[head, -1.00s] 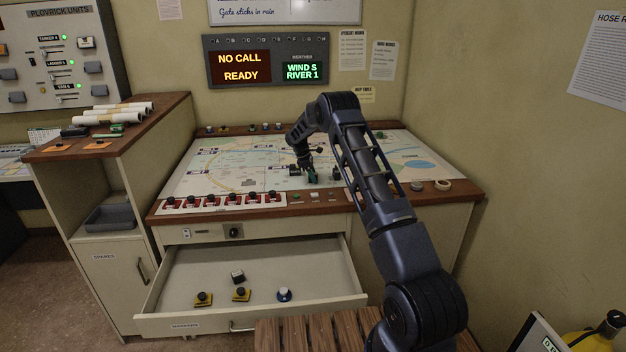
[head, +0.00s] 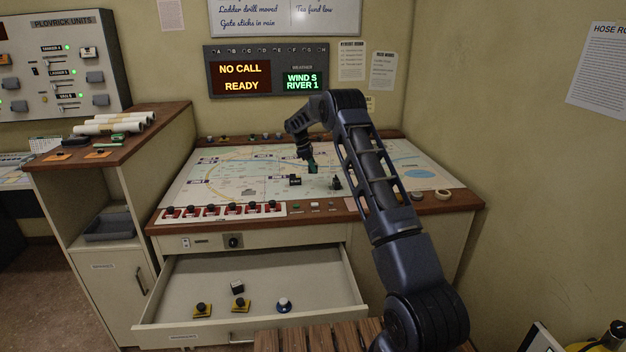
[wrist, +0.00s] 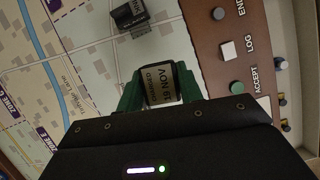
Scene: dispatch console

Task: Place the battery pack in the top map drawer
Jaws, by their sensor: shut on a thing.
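My gripper (head: 312,166) is above the map table (head: 225,175), its green fingers shut on a dark block with a pale label reading "19 NOV", which I take as the battery pack (wrist: 162,85). The label faces the wrist camera. In the head view the pack is too small to make out between the fingers. Below the table top, a wide drawer (head: 190,272) stands open. It holds a dark block with a pale top (head: 237,287), two yellow-based black markers (head: 202,309) and a blue-and-white round piece (head: 284,305). The drawer's front label is too small to read.
A dark block (head: 295,180) and a dark piece (head: 336,183) stand on the map near my gripper. A row of red switches (head: 220,210) lines the table's front edge. A slatted wooden surface (head: 305,340) is before the drawer. The drawer's back and right have free room.

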